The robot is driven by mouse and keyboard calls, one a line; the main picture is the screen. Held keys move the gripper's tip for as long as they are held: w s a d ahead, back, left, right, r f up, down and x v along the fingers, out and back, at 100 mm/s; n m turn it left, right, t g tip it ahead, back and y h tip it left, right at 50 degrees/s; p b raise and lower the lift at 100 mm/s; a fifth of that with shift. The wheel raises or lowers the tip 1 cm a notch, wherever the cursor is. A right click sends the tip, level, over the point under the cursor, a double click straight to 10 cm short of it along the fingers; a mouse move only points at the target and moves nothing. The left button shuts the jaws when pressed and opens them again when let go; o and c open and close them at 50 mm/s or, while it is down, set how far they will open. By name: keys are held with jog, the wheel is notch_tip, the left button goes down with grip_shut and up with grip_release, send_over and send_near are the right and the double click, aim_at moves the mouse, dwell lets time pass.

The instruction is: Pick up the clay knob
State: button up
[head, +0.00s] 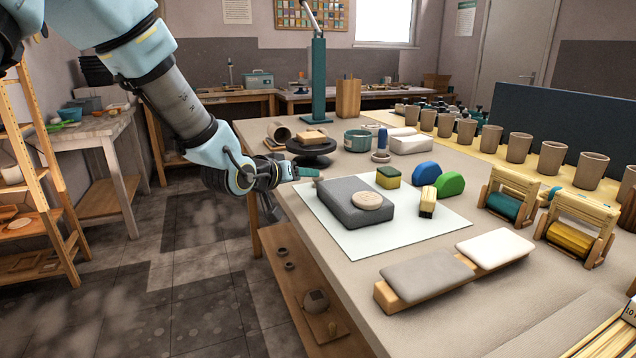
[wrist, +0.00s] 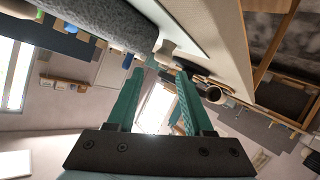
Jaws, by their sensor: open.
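A small pale grey-beige piece, which looks like the clay knob (wrist: 167,47), shows in the wrist view just beyond my fingertips and roughly between their lines. In the head view only a small bit of it seems to show at the fingertips, by the near-left corner of the pale mat. My gripper (head: 308,173) is low at the table's left edge, its teal fingers pointing right. In the wrist view my gripper (wrist: 160,71) is open, with a clear gap and nothing between the fingers. A round beige clay disc (head: 367,201) lies on a grey block (head: 345,212).
The pale mat (head: 385,243) lies under the grey block, which stands close right of my fingertips. A dark turntable (head: 311,150) stands behind. Two pads on a wooden rack (head: 428,275) lie in front.

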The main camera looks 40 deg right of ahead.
aim_at(314, 189)
jog(key=shift+f+p+x, duration=0.1)
jog(key=shift+p+x, duration=0.3)
jog(key=shift+x, duration=1.35)
jog(key=shift+f+p+x, duration=0.15)
jog(key=shift+p+x, duration=0.2)
jog(key=shift+x, duration=1.4)
jog(key=shift+w+a, duration=0.15)
grip_shut()
